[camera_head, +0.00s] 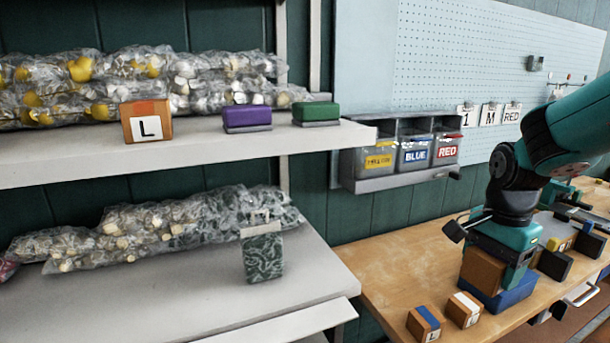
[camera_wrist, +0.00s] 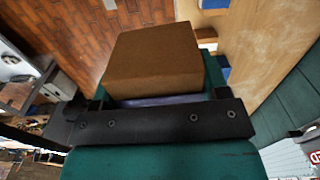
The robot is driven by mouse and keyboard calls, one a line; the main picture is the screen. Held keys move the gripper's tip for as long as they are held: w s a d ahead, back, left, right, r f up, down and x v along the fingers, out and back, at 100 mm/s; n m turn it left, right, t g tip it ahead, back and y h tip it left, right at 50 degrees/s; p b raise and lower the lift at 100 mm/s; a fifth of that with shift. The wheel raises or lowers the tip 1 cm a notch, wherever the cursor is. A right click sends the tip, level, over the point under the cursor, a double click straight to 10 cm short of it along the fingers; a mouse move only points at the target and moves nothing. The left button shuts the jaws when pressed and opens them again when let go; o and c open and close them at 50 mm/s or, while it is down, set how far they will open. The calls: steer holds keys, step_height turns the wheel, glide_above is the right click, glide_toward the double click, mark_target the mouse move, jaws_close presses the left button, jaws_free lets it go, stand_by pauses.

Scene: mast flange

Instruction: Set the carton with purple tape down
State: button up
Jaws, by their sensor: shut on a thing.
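My gripper (camera_head: 498,262) is shut on a plain brown carton (camera_head: 482,271) over the wooden workbench at the right. In the wrist view the carton (camera_wrist: 152,62) sits between the jaws, with a purple strip (camera_wrist: 160,101) along its near edge, likely the purple tape. In the head view the tape does not show. A blue tray or bin (camera_head: 503,297) is directly below and behind the carton. I cannot tell whether the carton touches it.
On the workbench (camera_head: 395,262), a blue-taped carton (camera_head: 425,323) and a white-taped carton (camera_head: 464,310) stand in front of the gripper. An orange-taped carton (camera_head: 147,122), a purple block (camera_head: 247,117) and a green block (camera_head: 315,112) stand on the upper shelf. Labelled bins (camera_head: 413,152) hang behind.

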step_height(320, 180, down, 34)
steer(key=s+a+n+b, duration=0.2)
steer(key=n+b, duration=0.8)
steer(key=n, duration=0.3)
steer(key=shift+s+f, duration=0.15)
steer(key=shift+f, duration=0.05)
